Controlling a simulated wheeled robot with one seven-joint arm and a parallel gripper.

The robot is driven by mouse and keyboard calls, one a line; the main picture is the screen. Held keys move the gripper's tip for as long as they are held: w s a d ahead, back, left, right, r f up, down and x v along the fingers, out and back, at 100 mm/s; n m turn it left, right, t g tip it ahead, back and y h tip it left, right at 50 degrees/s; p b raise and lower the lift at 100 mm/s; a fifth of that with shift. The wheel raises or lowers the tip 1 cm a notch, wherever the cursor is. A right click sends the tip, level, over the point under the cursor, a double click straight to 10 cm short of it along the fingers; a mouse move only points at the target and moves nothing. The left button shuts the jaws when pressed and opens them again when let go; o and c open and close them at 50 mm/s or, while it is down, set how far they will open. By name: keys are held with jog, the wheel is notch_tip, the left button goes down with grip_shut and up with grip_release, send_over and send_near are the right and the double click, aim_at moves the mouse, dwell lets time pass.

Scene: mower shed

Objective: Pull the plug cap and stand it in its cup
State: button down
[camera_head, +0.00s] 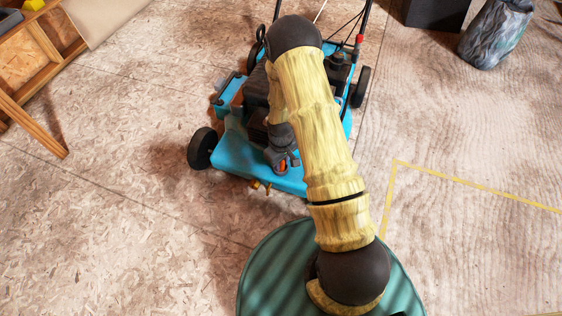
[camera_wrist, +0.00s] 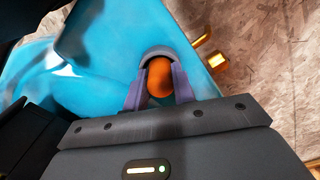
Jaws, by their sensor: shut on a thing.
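The orange plug cap (camera_wrist: 159,78) sits between the two fingers of my gripper (camera_wrist: 160,92) in the wrist view. The fingers are shut on it from left and right. A grey rounded rim (camera_wrist: 166,52) curves around the far side of the cap; I cannot tell whether this is the cup or the cap's seat. In the head view my gripper (camera_head: 283,164) is low over the front of the blue mower (camera_head: 245,155), with a bit of orange showing at its tips. My arm hides part of the mower. I cannot clearly make out a separate cup.
Brass fittings (camera_wrist: 217,60) stick out from the mower's edge, close to the gripper. A wooden frame (camera_head: 45,60) stands at the upper left. A grey sack (camera_head: 495,35) and a black box (camera_head: 436,10) are at the upper right. The floor left and right is open.

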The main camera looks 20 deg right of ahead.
jog(key=shift+f, duration=0.15)
jog(key=c, duration=1.3)
grip_release()
jog(key=shift+o, duration=1.1)
jog(key=shift+s, duration=0.1)
jog(key=shift+a, duration=0.2)
notch_tip(320, 180, up, 18)
jog(key=p, duration=0.9)
jog(key=shift+d+f, duration=0.15)
jog(key=shift+d, duration=0.2)
